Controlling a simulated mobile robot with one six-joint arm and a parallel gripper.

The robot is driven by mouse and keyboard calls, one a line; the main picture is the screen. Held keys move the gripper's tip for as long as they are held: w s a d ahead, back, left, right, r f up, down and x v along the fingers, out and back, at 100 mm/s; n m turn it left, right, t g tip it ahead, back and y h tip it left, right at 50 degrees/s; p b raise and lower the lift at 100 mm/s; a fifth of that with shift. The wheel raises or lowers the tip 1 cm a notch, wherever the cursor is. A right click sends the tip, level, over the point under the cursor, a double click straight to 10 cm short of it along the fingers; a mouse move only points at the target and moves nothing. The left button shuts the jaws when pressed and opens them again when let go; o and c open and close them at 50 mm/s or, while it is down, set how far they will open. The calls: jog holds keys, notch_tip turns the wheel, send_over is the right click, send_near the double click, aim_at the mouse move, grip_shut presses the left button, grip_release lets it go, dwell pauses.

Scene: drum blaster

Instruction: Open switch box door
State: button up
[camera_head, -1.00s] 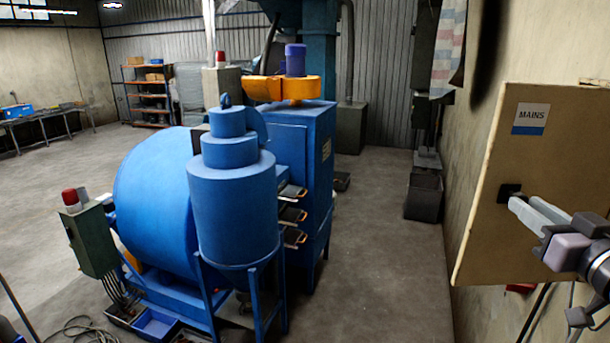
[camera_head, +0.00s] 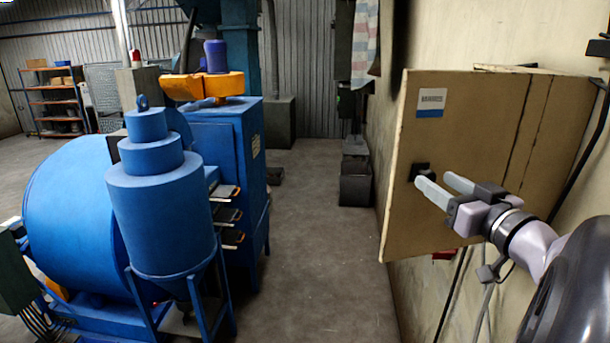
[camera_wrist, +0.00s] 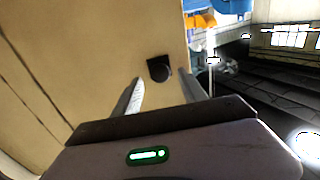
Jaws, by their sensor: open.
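The switch box (camera_head: 565,120) is tan and hangs on the right wall in the head view. Its door (camera_head: 455,130) faces me, with a white and blue label near the top. A small black handle (camera_head: 420,171) sits near the door's left edge. My gripper (camera_head: 435,182) is open at the handle, its pale fingers pointing at the door. In the wrist view the handle (camera_wrist: 160,68) lies between the fingertips (camera_wrist: 161,76), and contact cannot be made out. Dark vertical lines run along the box's right part; whether the door is ajar is unclear.
A big blue drum machine (camera_head: 160,200) with an orange-topped cabinet stands to the left. A dark bin (camera_head: 355,185) stands by the wall farther back. Cables hang below the switch box.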

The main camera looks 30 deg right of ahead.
jog(key=b+v, duration=0.2)
jog(key=v, duration=1.5)
